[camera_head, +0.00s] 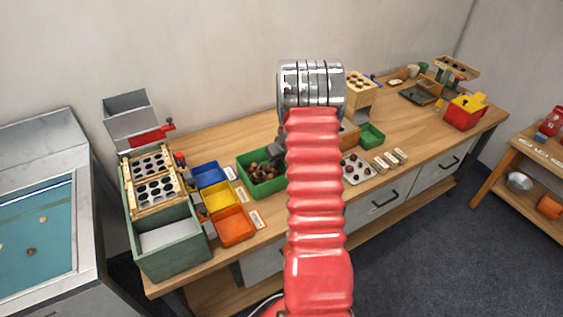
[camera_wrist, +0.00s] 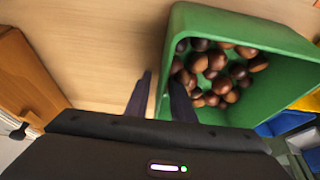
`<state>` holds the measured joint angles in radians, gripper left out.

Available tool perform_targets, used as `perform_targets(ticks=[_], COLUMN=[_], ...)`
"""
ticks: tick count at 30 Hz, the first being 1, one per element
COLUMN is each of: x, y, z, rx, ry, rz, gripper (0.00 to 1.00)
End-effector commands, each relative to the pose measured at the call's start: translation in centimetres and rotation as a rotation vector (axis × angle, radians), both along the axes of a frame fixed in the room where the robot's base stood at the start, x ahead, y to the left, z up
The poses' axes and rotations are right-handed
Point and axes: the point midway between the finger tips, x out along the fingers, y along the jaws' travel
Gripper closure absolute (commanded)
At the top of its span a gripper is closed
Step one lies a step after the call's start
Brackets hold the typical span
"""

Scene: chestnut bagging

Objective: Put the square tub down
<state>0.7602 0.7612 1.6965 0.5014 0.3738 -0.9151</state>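The green square tub (camera_head: 247,184) stands on the wooden bench in the head view, with brown chestnuts in it. In the wrist view the tub (camera_wrist: 277,37) fills the upper right, and the chestnuts lie inside it. My gripper (camera_wrist: 162,78) straddles the tub's near-side wall, one dark finger outside and one inside. A strip of bench shows between the outer finger and the wall, so the fingers look open. In the head view my red arm hides much of the gripper and the tub's right side.
Blue (camera_head: 208,175), yellow (camera_head: 219,195) and orange (camera_head: 235,226) trays stand left of the tub. A small green tub (camera_head: 371,136), a spotted plate (camera_head: 357,169) and wooden blocks (camera_head: 390,160) lie to the right. A wooden block (camera_wrist: 25,75) is left in the wrist view.

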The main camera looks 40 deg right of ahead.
Motion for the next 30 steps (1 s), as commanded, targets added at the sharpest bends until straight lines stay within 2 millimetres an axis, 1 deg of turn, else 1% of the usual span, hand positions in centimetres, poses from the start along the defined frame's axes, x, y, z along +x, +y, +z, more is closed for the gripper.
perform_targets(ticks=[8,14,30], x=[0.0,-0.5,-3.2], y=[0.0,0.1,0.8], z=[0.2,1.5,8.2], rx=[0.0,0.0,-0.002], ry=[0.0,-0.001,-0.003], rz=[-0.001,-0.001,-0.003], gripper=[0.78,0.78,0.78])
